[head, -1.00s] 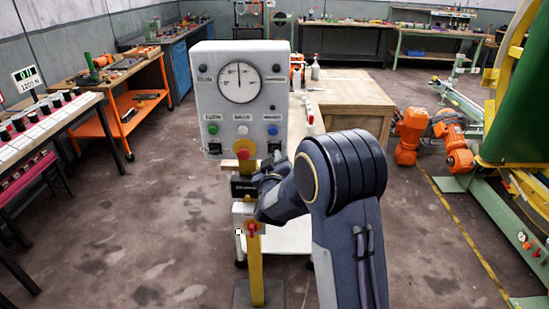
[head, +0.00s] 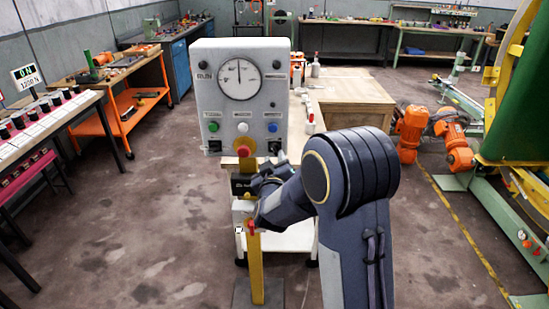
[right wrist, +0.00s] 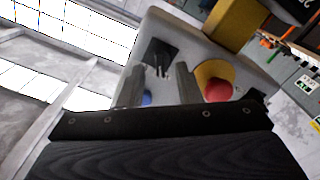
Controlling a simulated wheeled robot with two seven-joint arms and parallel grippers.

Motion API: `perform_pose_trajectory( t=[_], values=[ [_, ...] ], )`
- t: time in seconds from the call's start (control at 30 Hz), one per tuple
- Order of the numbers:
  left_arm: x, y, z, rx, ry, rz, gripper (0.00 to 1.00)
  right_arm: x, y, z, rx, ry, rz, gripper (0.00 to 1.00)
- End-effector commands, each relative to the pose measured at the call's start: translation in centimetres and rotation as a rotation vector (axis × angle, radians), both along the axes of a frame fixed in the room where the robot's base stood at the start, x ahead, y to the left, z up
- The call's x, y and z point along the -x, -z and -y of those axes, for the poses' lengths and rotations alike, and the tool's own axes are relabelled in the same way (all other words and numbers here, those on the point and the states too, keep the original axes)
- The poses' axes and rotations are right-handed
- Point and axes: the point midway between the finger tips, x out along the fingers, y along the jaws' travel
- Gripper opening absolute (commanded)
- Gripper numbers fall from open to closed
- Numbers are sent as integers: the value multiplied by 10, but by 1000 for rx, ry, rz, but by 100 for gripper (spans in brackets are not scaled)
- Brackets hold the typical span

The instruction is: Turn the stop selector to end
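The grey control panel (head: 205,100) stands upright on a yellow post. A black selector (head: 275,147) is at its lower right, and it also shows in the right wrist view (right wrist: 160,52). Its label is too small to read. A similar black selector (head: 214,147) is at the lower left. A red mushroom button (head: 243,150) on yellow lies between them, also in the right wrist view (right wrist: 218,91). My right gripper (head: 279,160) is just below the lower right selector. In the right wrist view its fingers (right wrist: 159,90) are apart and empty, with the selector beyond them. My left gripper is not seen.
A dial gauge (head: 239,79) and a row of green, white and blue buttons (head: 272,128) sit above the selectors. A black box (head: 240,186) is on the yellow post (head: 256,265) below the panel. A wooden cabinet (head: 350,100) stands behind.

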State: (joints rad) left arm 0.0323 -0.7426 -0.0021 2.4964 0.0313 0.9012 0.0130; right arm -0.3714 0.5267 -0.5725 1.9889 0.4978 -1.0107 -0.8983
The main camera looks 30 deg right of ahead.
Motion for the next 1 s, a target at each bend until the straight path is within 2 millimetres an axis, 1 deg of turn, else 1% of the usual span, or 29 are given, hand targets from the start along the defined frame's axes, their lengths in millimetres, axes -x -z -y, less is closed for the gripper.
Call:
perform_pose_trajectory(
  t=[0.1, 0.2, 0.33, 0.47, 0.9, 1.0],
  values=[
    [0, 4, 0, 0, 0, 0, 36, 19, 1, -12, -3, -2, 1, 31],
    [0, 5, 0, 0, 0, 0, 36, 32, 1, -20, -2, -3, 0, 31],
    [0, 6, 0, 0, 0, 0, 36, 42, 1, -26, -1, -1, 0, 31],
    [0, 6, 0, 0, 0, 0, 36, 46, 1, -28, 0, 0, -2, 31],
    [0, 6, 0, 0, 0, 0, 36, 46, 1, -28, -2, -1, -1, 31],
    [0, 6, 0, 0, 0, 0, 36, 47, 2, -28, -50, -19, -9, 31]
  ],
)
